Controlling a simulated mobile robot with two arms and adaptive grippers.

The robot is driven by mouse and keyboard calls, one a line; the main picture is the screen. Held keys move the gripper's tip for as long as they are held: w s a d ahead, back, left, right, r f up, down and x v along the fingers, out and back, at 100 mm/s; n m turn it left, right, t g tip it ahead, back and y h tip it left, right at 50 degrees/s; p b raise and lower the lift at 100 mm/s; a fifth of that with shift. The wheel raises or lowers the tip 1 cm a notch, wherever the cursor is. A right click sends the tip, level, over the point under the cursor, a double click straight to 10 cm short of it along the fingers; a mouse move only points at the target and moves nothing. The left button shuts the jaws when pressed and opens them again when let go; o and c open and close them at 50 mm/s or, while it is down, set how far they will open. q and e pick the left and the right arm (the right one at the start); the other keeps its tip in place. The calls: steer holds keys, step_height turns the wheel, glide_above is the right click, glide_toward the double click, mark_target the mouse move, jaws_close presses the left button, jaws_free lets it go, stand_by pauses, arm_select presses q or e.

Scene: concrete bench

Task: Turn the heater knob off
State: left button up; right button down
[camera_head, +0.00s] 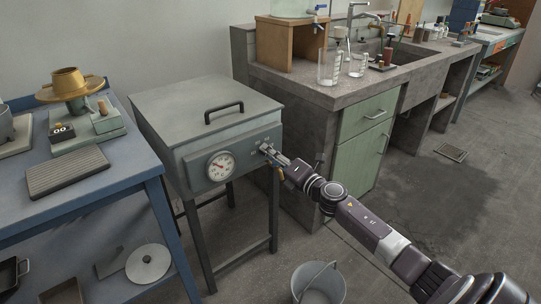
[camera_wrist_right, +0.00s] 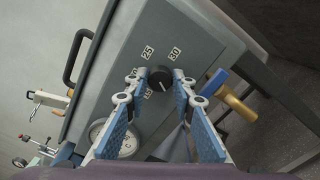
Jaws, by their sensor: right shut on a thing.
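The heater is a grey metal box (camera_head: 206,112) on dark legs, with a round dial gauge (camera_head: 221,165) and a black lid handle. My right gripper (camera_head: 267,151) reaches the panel from the lower right. In the right wrist view its fingertips (camera_wrist_right: 160,78) close on the two sides of the knob. In the head view the gripper mostly hides the knob. The setting it points to is hard to read. My left gripper is not in view.
A brass tap with a blue lever (camera_wrist_right: 228,92) juts out close beside the right gripper. A blue bench (camera_head: 95,190) with a scale stands at the left. A concrete bench with green drawers (camera_head: 366,115) is at the right. A bucket (camera_head: 318,284) stands on the floor.

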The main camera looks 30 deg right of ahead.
steer(key=shift+f, duration=0.1)
stand_by(0.4)
steer(key=c, duration=1.6)
jaws_free()
steer(key=s, duration=0.8)
steer(key=s+d, duration=0.1)
steer(key=s, duration=0.3)
steer(key=shift+a, duration=0.1)
